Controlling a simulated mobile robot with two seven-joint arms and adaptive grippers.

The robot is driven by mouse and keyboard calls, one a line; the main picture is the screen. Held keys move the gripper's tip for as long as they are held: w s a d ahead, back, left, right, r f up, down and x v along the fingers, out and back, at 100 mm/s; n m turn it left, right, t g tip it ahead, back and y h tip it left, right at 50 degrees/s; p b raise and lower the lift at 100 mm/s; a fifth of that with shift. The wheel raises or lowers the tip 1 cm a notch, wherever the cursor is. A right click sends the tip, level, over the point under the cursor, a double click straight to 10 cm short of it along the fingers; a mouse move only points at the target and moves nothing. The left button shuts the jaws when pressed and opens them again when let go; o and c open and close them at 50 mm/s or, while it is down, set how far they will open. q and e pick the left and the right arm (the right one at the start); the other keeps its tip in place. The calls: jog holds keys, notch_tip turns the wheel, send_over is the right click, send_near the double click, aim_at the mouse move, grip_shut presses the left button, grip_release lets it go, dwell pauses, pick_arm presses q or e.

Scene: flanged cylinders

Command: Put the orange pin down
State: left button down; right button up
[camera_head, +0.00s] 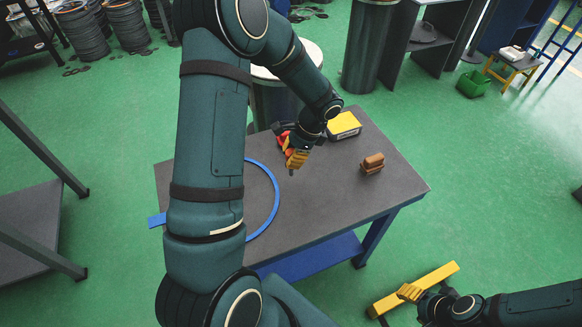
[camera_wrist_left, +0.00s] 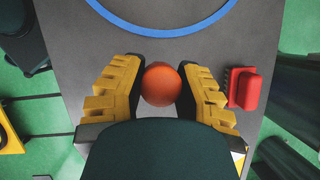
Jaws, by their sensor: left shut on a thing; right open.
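The orange pin (camera_wrist_left: 162,84) shows end-on as a round orange shape between the yellow fingers of my left gripper (camera_wrist_left: 160,90) in the left wrist view. The left gripper is shut on it. In the head view my left gripper (camera_head: 296,158) is over the far middle part of the grey table (camera_head: 320,205), fingers pointing down. The pin is hard to make out there, and I cannot tell whether it touches the table. My right gripper (camera_head: 410,292) is open, beyond the table's near right side at the lower right.
A red block (camera_wrist_left: 245,88) lies close beside the left gripper. A yellow box (camera_head: 343,125) and a brown object (camera_head: 372,163) are further right on the table. A blue ring (camera_head: 277,200) lies to the left, partly hidden by my arm. The table's near right part is clear.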

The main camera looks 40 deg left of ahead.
aim_at(291, 175)
pick_arm(q)
jog(key=shift+f+b, duration=0.3)
jog(key=shift+f, duration=1.9)
jog(key=shift+f, duration=0.1)
jog(key=c, duration=0.8)
grip_release()
